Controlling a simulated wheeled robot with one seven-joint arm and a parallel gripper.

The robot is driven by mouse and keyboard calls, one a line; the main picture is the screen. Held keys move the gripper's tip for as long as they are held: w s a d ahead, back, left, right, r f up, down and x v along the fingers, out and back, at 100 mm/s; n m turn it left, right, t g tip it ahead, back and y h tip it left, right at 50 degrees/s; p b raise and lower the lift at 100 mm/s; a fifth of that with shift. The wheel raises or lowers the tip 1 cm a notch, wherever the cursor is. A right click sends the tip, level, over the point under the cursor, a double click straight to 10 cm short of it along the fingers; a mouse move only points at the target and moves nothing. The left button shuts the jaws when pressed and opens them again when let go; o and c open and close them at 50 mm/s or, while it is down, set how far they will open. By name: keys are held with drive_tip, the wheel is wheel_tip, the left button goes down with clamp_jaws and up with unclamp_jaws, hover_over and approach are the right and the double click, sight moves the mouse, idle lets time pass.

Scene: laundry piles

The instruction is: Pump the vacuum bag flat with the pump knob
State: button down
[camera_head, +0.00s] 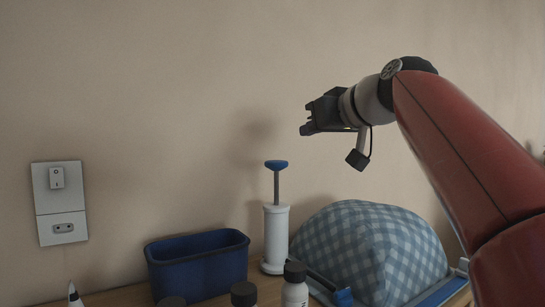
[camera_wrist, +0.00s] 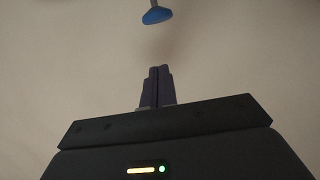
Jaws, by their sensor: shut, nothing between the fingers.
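The pump (camera_head: 276,234) is a white upright cylinder with a grey rod and a blue knob (camera_head: 276,164) on top. The rod stands well out of the cylinder. In the wrist view the blue knob (camera_wrist: 157,15) is at the top edge, beyond my fingertips. The vacuum bag (camera_head: 370,245) shows as a bulging, rounded bundle with blue and white checks, right of the pump. My gripper (camera_head: 304,130) is in the air, above and right of the knob, pointing left. Its fingers (camera_wrist: 160,70) are together, with nothing between them. They do not touch the knob.
A dark blue bin (camera_head: 198,268) stands left of the pump. A white bottle with a dark cap (camera_head: 295,286) and other dark caps (camera_head: 243,293) are at the front edge. A switch and socket plate (camera_head: 59,203) is on the wall. The air around the knob is clear.

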drive_tip(key=shift+w+a+r+y, duration=0.1)
drive_tip(key=shift+a+r+y, duration=0.1)
drive_tip(key=shift+r+y, duration=0.25)
drive_tip(key=shift+h, duration=0.25)
drive_tip(key=p, duration=0.3)
hover_over(283, 162)
drive_tip(key=shift+w+a+f, duration=0.15)
drive_tip(key=shift+f, duration=0.45)
drive_tip(key=shift+w+a+f, duration=0.1)
drive_tip(key=shift+w+f, duration=0.05)
drive_tip(key=shift+f, duration=0.45)
drive_tip(key=f+b, duration=0.2)
drive_tip(key=f, duration=0.1)
drive_tip(key=shift+s+d, duration=0.2)
drive_tip(key=shift+f+b, duration=0.35)
drive_tip(key=shift+f, duration=0.2)
